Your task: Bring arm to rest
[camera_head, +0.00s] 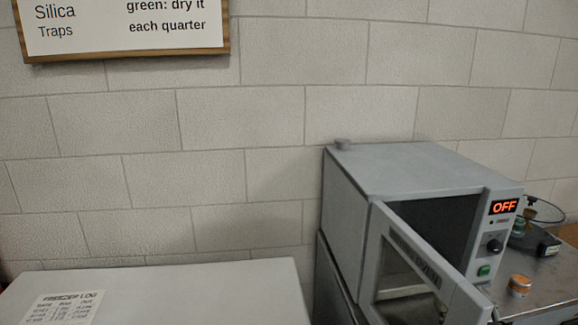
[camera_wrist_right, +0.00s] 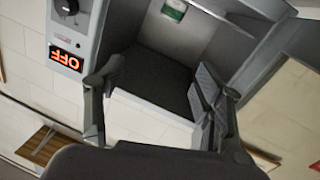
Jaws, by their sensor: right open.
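My right gripper (camera_wrist_right: 157,85) shows in the wrist view with its two dark fingers spread apart and nothing between them. Behind the fingers is the grey oven, its display (camera_wrist_right: 66,59) reading OFF upside down. Neither gripper shows in the head view. There the grey oven (camera_head: 410,167) stands at the right with its door (camera_head: 424,262) swung open. Its dark inside is partly visible, and the door hides the lower part. The left gripper is in no view.
A white-topped cabinet (camera_head: 200,292) with a freezer log sheet (camera_head: 65,308) is at lower left. A framed sign (camera_head: 122,28) hangs on the block wall.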

